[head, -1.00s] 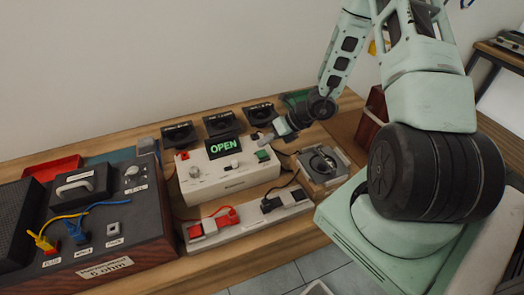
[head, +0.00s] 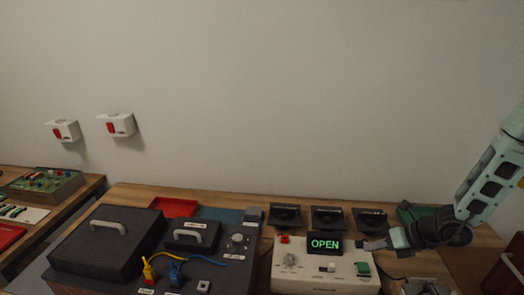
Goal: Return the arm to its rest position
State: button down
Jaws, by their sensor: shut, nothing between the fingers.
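My gripper (head: 374,244) is at the right of the head view, on the end of my pale green and black arm. It hangs just over the right back corner of a white box (head: 305,264) with a lit green OPEN display (head: 325,244). Its fingers are small and dark here. They look closed, with nothing held. I cannot tell whether the fingertips touch the box or are above it. Most of my arm lies beyond the right edge of the view.
Black holders (head: 327,218) stand behind the white box. A dark box with a handle (head: 108,243) and a panel with yellow and blue plugs (head: 176,273) stand to the left. A red tray (head: 174,207) lies behind. Two red-and-white wall boxes (head: 119,125) hang on the wall.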

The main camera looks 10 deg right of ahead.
jog(key=s+a+r+n+g, duration=0.2)
jog(key=a+r+n, duration=0.2)
jog(key=a+n, duration=0.25)
jog(key=s+a+r+n+g+b, duration=0.1)
jog(key=s+a+r+n+g, duration=0.2)
jog(key=a+n, duration=0.35)
jog(key=s+a+r+n+g, duration=0.2)
jog(key=a+r+n, duration=0.2)
jog(key=a+n, duration=0.25)
jog(key=s+a+r+n+h+b, duration=0.1)
jog(key=s+a+r+n+h, duration=0.1)
jog(key=s+n, duration=0.6)
jog(key=s+a+r+n+t+h, duration=0.1)
jog(key=s+a+r+n+h, duration=0.2)
jog(key=s+n, duration=0.5)
notch_tip(320, 180, up, 3)
jog(key=n+h, duration=0.1)
jog(key=n, duration=0.6)
jog(key=shift+s+a+f+b, duration=0.15)
jog(key=shift+s+a+b, duration=0.05)
jog(key=shift+a+b, duration=0.15)
jog(key=shift+d, duration=0.15)
